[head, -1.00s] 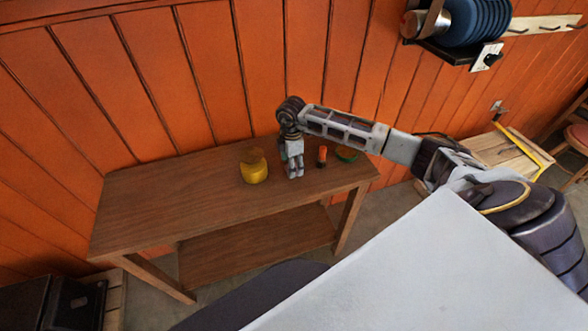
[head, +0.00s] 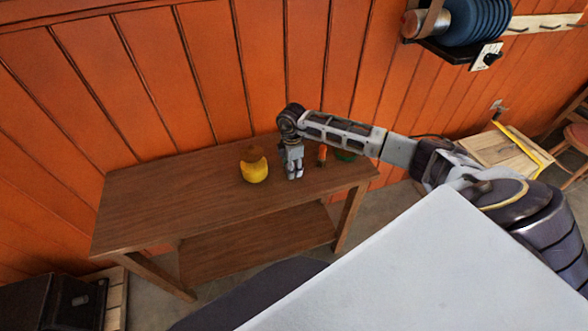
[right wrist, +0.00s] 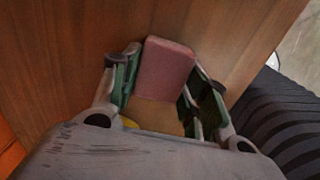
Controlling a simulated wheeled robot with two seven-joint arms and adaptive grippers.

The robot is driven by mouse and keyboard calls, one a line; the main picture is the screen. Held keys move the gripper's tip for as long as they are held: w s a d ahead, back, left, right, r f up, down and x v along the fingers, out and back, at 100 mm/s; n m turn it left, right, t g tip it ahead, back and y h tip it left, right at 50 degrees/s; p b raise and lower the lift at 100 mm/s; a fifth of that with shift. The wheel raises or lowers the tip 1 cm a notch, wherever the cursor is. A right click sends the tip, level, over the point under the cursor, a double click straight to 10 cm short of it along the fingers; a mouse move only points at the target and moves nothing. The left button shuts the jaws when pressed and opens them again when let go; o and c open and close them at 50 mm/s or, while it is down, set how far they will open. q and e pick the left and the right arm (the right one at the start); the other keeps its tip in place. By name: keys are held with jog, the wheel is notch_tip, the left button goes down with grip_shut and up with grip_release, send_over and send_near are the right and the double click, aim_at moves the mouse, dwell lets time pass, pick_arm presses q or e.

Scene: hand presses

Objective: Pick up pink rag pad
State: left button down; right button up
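The pink rag pad (right wrist: 168,66) is a small block-like pad in the right wrist view, with brown wood behind it. My right gripper (right wrist: 166,80) has one finger on each side of it, and the pad reaches past the fingertips. The fingers are spread with narrow gaps beside the pad; firm contact does not show. In the head view my right gripper (head: 294,172) points down close above the wooden table (head: 180,196), and the pad cannot be made out there. My left gripper is not in view.
A yellow pot-like object (head: 254,171) stands just left of the right gripper. An orange item (head: 321,155) and a green item (head: 345,155) stand to its right, close by. An orange plank wall (head: 200,80) is behind. The table's left half is clear.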

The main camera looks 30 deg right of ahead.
jog(key=shift+c, duration=1.4)
jog(key=shift+r+b, duration=0.7)
jog(key=shift+r, duration=4.3)
jog(key=shift+o, duration=1.2)
jog(key=shift+r, duration=0.1)
jog(key=shift+c, duration=1.1)
